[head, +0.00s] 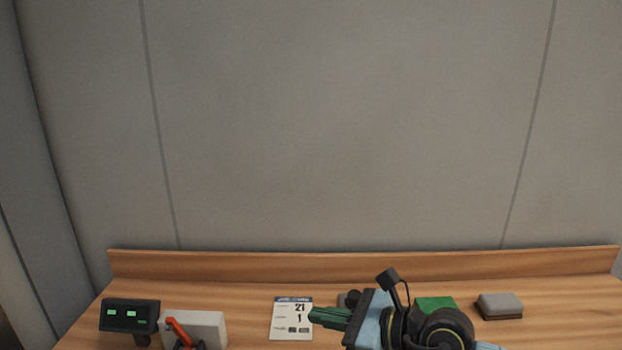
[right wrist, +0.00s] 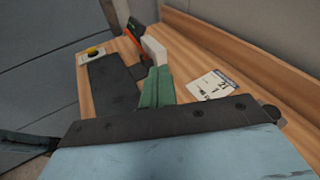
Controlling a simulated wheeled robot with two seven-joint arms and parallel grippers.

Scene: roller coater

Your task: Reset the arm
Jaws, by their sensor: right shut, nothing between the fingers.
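My right gripper (head: 314,316) is low in the head view, right of centre, with its green fingers pointing left over the wooden table (head: 390,289). The fingers are together and hold nothing. In the right wrist view the closed green fingers (right wrist: 160,72) point up the picture, toward a white block (right wrist: 155,50). They look apart from the table items, though the exact height is hard to tell. My left gripper is not in view.
A dark box with green displays (head: 130,314) and a white block (head: 209,328) with an orange lever (head: 179,332) stand left. A calendar card (head: 291,319) lies left of the gripper. A green block (head: 436,303) and grey block (head: 500,305) are right. A wall rises behind.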

